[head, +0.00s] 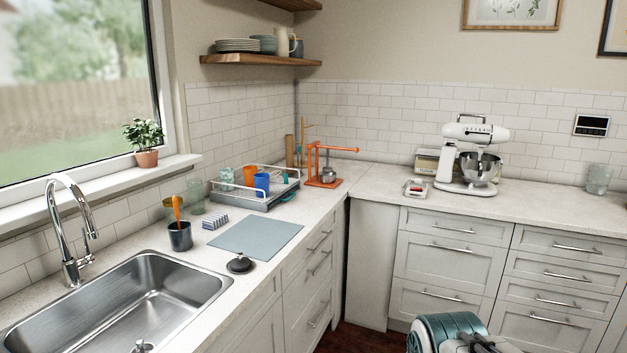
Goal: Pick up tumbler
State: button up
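Several cups could be the tumbler; I cannot tell which one is meant. A clear glass tumbler (598,179) stands on the right counter near the wall, perhaps with another glass behind it. A greenish glass (195,196) stands on the left counter by the window wall. The dish rack (258,201) holds a clear glass (227,178), an orange cup (250,175) and a blue cup (262,184). Part of my teal and white arm shows at the bottom edge, far below and apart from all of these. My gripper's fingers are not visible.
A sink (120,305) with a tall faucet (66,228) fills the near left. A dark utensil cup (180,236), sponge (216,221), grey mat (256,236), orange stand (325,167) and white mixer (470,160) stand on the counters. The right counter between mixer and glass is clear.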

aim_at(261, 179)
jog(key=z, duration=0.6)
jog(key=i, duration=2.75)
jog(key=u, duration=1.75)
jog(key=i, duration=0.75)
jog(key=u, duration=0.65)
